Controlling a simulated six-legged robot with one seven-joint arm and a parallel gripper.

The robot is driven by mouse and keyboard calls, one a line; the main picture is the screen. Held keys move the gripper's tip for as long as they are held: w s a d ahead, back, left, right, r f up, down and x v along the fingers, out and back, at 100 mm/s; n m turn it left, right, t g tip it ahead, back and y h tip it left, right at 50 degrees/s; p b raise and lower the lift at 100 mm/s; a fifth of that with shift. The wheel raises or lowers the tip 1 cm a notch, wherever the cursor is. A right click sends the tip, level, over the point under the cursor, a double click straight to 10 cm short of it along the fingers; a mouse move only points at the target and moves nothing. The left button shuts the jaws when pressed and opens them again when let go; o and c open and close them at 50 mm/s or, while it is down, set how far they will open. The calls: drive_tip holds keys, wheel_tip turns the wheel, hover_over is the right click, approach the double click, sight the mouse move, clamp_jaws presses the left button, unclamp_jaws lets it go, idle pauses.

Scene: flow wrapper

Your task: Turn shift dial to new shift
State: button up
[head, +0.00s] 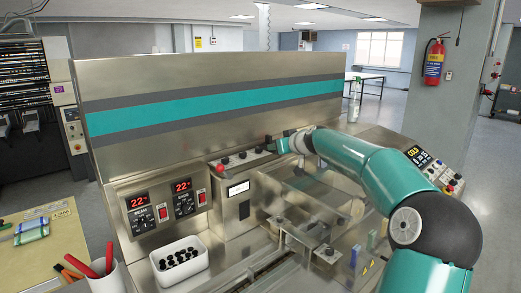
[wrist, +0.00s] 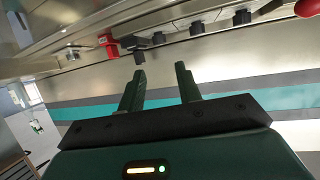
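A row of black knobs (head: 241,155) sits on the steel control box of the wrapper. They also show in the wrist view, upside down along the top (wrist: 197,27). I cannot tell which one is the shift dial. My gripper (head: 279,146) is at the right end of this row. In the wrist view my gripper (wrist: 162,78) has its two green fingers apart with nothing between them. The fingertips point toward the knobs at the end of the row, near a red part (wrist: 109,45). I see no clear contact with any knob.
A red ball-shaped knob (head: 220,168) stands at the left end of the row. The tall steel panel with a teal stripe (head: 215,105) rises behind. Temperature controllers (head: 143,213) and a white bin (head: 179,262) of black parts are at the left front.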

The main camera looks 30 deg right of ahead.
sight(259, 149)
drive_tip(key=x, duration=1.3)
drive_tip(key=shift+w+f, duration=0.1)
drive_tip(key=shift+w, duration=0.3)
drive_tip(key=c, duration=0.7)
drive_tip(key=shift+a+m+h, duration=0.2)
drive_tip(key=shift+m+h, duration=0.2)
drive_tip(key=shift+m, duration=0.1)
drive_tip(key=shift+w+a+m+g+h, duration=0.15)
drive_tip(key=shift+m+g+h, duration=0.1)
drive_tip(key=shift+m+h, duration=0.55)
drive_tip(key=shift+s+a+m+g+h, duration=0.15)
drive_tip(key=shift+m+g+h, duration=0.1)
drive_tip(key=shift+m+h, duration=0.55)
drive_tip(key=shift+w+m+g+h, duration=0.1)
drive_tip(key=shift+m+g+h, duration=0.2)
drive_tip(key=shift+m+h, duration=0.3)
drive_tip(key=shift+d+f+m+g+h, duration=0.1)
drive_tip(key=shift+m+g+h, duration=0.2)
drive_tip(key=shift+h, duration=0.2)
